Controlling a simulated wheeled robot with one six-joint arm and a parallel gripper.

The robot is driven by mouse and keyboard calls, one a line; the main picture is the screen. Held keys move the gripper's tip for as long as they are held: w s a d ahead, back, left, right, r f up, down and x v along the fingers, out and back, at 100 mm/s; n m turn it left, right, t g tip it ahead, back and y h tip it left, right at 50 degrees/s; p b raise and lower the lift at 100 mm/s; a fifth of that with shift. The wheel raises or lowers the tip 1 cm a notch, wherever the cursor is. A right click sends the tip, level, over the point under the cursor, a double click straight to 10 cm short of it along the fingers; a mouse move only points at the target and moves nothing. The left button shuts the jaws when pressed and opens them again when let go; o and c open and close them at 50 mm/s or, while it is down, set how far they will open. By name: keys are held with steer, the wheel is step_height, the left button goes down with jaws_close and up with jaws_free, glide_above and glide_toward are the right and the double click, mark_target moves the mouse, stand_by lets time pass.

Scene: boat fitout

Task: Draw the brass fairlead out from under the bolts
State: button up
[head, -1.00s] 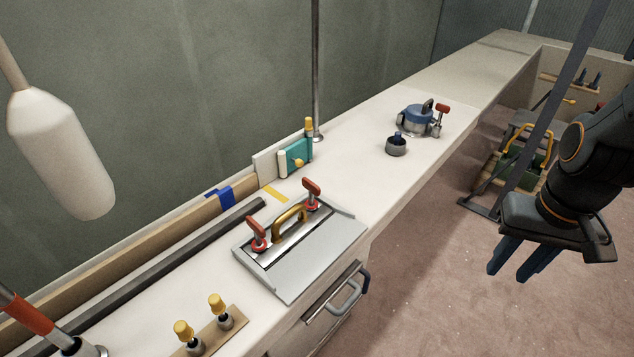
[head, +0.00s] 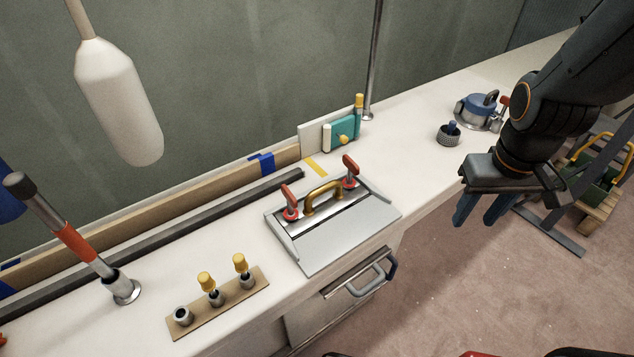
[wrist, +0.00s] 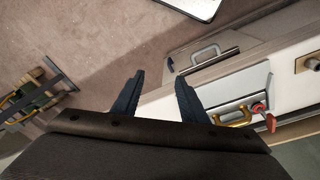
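The brass fairlead (head: 322,197), a gold arched handle shape, sits upright at the back of a grey metal plate (head: 345,236) on the white bench. Two red-handled bolts stand at its ends, the left bolt (head: 289,202) and the right bolt (head: 350,171). The fairlead also shows in the wrist view (wrist: 232,119), with one red bolt (wrist: 262,112) near it. My gripper (head: 474,215) hangs in the air to the right of the plate, past the bench's front edge. Its two blue fingers (wrist: 160,92) are apart with nothing between them.
A wooden strip (head: 218,303) with yellow-topped pegs lies left of the plate. An orange-banded rod (head: 75,242) stands at the left. A teal block (head: 342,134) and a dark knurled cup (head: 448,134) stand farther back. A drawer handle (head: 372,279) juts out below the plate.

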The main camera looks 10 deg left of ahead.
steer(key=w+a+f+n+t, duration=0.2)
steer(key=w+a+n, duration=0.4)
steer(key=w+n, duration=0.15)
steer(key=n+y+p, duration=0.2)
steer(key=n+y, duration=0.3)
steer(key=n, duration=1.3)
glide_above(331, 186)
steer(key=s+d, duration=0.2)
step_height(331, 186, down, 6)
steer(key=f, duration=0.1)
steer(key=shift+t, duration=0.4)
steer(key=shift+p+x, duration=0.5)
steer(key=shift+x, duration=2.9)
jaws_close()
steer(key=shift+s+d, duration=0.1)
